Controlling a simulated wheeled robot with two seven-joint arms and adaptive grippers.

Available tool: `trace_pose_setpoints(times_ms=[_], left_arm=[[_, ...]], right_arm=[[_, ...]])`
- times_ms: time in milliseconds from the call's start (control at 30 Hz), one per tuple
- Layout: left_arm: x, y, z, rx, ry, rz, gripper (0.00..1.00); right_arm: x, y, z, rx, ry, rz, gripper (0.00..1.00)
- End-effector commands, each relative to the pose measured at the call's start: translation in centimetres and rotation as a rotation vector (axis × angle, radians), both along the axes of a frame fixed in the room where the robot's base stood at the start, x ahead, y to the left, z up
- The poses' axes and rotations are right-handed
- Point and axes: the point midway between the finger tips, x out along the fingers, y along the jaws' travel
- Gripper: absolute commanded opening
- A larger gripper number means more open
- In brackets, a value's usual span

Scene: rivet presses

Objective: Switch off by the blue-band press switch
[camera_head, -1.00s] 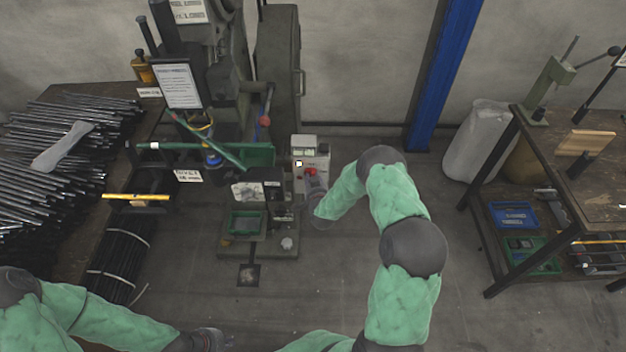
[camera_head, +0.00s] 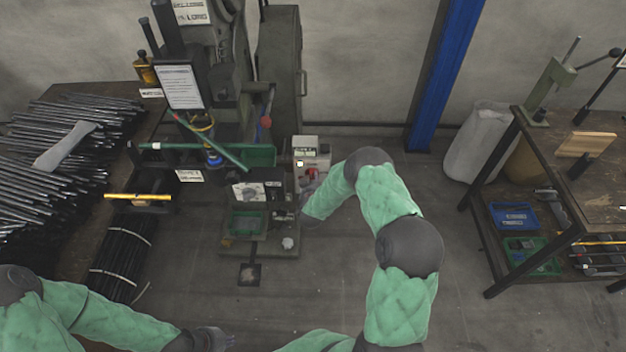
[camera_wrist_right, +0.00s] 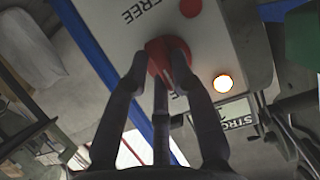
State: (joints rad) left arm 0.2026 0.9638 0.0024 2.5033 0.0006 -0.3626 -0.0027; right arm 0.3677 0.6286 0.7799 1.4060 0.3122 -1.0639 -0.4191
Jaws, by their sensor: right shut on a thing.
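The press (camera_head: 230,110) stands at the back left, with a blue band (camera_head: 212,159) low on its ram. A pale control box (camera_head: 311,150) stands to its right, with a red knob (camera_head: 312,173) on it. In the right wrist view the red knob (camera_wrist_right: 160,58) sits between the fingertips of my right gripper (camera_wrist_right: 160,72), which is shut on it. A lit button (camera_wrist_right: 223,84) and another red button (camera_wrist_right: 190,7) are on the same panel. In the head view my forearm partly hides this gripper. My left gripper (camera_head: 222,339) is low in the head view, its fingers unclear.
Dark rods (camera_head: 60,150) fill the bench at the left. A small green tray (camera_head: 245,224) sits on the press base. A workbench (camera_head: 585,200) with bins stands at the right, near a white sack (camera_head: 482,140). The floor between is clear.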

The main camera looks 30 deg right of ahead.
Motion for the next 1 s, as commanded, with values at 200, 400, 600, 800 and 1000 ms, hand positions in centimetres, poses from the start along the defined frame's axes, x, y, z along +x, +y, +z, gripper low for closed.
trace_pose_setpoints(times_ms=[200, 400, 600, 800, 1000], left_arm=[[0.0, 0.0, 0.0, 0.0, 0.0, 0.0, 0.0], [0.0, 0.0, 0.0, 0.0, 0.0, 0.0, 0.0], [0.0, 0.0, 0.0, 0.0, 0.0, 0.0, 0.0], [0.0, 0.0, 0.0, 0.0, 0.0, 0.0, 0.0], [0.0, 0.0, 0.0, 0.0, 0.0, 0.0, 0.0]], right_arm=[[0.0, 0.0, -0.1, -0.001, 0.002, 0.002, 0.0], [0.0, 0.0, 0.0, 0.0, 0.001, 0.001, 0.49], [0.0, 0.0, 0.0, 0.0, 0.0, 0.001, 0.49], [-0.8, 0.5, 0.5, 0.0, -0.001, 0.001, 0.49], [-3.5, 2.2, 1.8, 0.002, 0.0, 0.001, 0.49]])
